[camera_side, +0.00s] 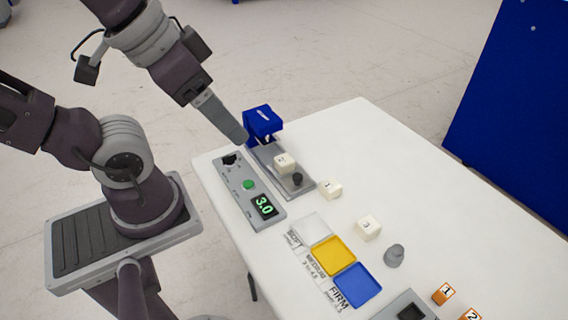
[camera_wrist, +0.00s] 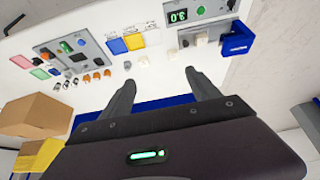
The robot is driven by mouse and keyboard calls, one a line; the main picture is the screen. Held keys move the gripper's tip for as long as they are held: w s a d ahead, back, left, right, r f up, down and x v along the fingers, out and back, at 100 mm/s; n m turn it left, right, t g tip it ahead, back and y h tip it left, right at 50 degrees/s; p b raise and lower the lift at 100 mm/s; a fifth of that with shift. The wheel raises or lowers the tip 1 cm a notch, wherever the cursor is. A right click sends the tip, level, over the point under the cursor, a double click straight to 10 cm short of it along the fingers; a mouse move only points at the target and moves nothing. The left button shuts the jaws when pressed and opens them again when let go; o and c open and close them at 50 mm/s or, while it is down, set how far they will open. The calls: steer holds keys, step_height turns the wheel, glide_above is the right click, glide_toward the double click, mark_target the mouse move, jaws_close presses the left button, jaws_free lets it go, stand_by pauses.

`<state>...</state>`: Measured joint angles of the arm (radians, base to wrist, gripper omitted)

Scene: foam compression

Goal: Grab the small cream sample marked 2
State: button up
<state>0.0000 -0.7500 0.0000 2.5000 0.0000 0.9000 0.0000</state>
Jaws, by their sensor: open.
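Several small cream cubes are in view. One (camera_side: 284,163) sits on the grey plate of the blue-headed device; its mark could be a 2, but it is too small to be sure. Another cream cube (camera_side: 330,188), apparently marked 1, lies on the white table just right of that plate. A third cream cube (camera_side: 368,227), apparently marked 3, lies nearer the front. In the wrist view the cube on the plate (camera_wrist: 202,39) is small and its mark is unreadable. My gripper (camera_wrist: 163,88) is open and empty. In the side view my gripper (camera_side: 240,138) is above the table, beside the blue head.
The blue device head (camera_side: 263,121) stands at the plate's back end. A control box (camera_side: 250,190) reads 3.0. White, yellow (camera_side: 333,255) and blue (camera_side: 355,285) trays line the near edge. A grey knob-shaped piece (camera_side: 394,256) and orange numbered blocks (camera_side: 444,294) are farther right.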

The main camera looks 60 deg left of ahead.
steer(key=w+a+f+m+g+y, duration=0.3)
steer(key=w+f+m, duration=0.15)
steer(key=w, duration=0.35)
steer(key=w+a+f+m+g+y, duration=0.3)
steer(key=w+a+f, duration=0.1)
steer(key=w+f, duration=0.25)
steer(key=m+g+y, duration=0.1)
steer(key=m+y, duration=0.4)
steer(key=m, duration=0.1)
glide_toward(284, 159)
step_height(284, 159, up, 4)
steer(key=s, duration=0.2)
steer(key=f+m, duration=0.1)
steer(key=f, duration=0.1)
steer(key=a+f+m+t+y, duration=0.1)
steer(key=f+m, duration=0.1)
steer(key=w+a+f+m+y, duration=0.1)
steer(key=f, duration=0.1)
steer(key=shift+w+f, duration=0.15)
steer(key=shift+f, duration=0.15)
steer(key=shift+a+f+m+y, duration=0.3)
steer(key=shift+a+f, duration=0.15)
steer(key=shift+a, duration=0.35)
steer(key=x, duration=0.5)
steer(key=shift+f, duration=0.2)
steer(key=c, duration=1.4)
